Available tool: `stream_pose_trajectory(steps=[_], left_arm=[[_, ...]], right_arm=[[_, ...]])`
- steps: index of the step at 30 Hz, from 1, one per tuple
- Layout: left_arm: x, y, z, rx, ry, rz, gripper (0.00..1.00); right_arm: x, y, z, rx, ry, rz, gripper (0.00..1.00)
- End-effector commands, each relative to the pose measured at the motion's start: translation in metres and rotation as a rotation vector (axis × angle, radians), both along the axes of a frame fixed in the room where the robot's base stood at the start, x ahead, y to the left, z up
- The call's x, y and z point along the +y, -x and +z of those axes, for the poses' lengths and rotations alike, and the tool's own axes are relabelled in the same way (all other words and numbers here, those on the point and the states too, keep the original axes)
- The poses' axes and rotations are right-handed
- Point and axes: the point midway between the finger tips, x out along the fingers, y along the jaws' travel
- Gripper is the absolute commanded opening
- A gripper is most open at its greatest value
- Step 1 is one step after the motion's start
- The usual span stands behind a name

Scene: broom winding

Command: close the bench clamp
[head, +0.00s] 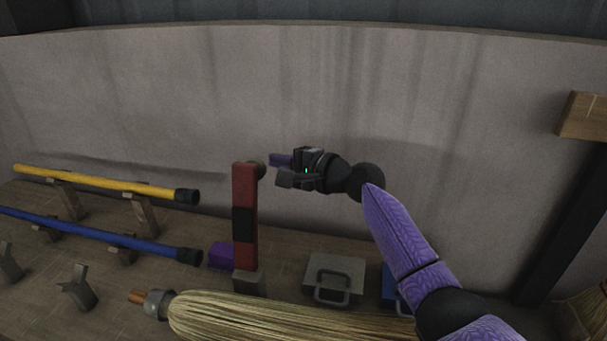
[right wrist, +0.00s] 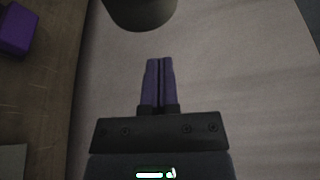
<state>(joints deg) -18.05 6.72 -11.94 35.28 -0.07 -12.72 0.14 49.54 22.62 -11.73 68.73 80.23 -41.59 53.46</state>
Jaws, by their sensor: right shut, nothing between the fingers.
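A red upright bar (head: 245,190) with a dark band around its middle stands on a grey block (head: 249,283); it appears to be the clamp's arm, raised. A dark round knob (head: 258,170) is at its top right. My right gripper (head: 273,160) is just right of the knob, pointing left. Its purple fingers (right wrist: 160,80) are together and empty in the right wrist view. A dark rounded end (right wrist: 139,12), probably the knob, lies ahead of the fingertips there, with a gap between. My left gripper is not in view.
A broom head (head: 270,320) lies along the bench front. Yellow (head: 110,182) and blue (head: 95,234) poles rest on supports at left. A purple block (head: 221,256) sits beside the bar's foot. A grey handled block (head: 335,273) is at right. A wall (head: 420,120) rises behind.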

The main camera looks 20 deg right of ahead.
Motion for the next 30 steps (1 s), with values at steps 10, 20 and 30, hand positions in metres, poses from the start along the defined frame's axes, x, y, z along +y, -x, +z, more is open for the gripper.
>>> stream_pose_trajectory(steps=[10,20,30], left_arm=[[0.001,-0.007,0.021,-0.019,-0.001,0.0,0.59],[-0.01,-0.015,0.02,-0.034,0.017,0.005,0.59],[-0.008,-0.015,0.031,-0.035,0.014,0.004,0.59]], right_arm=[[0.022,0.032,0.01,0.0,0.0,-0.001,0.0],[0.022,0.033,0.009,0.0,0.0,-0.001,0.0],[0.031,0.046,0.021,-0.086,0.057,0.001,0.0]])
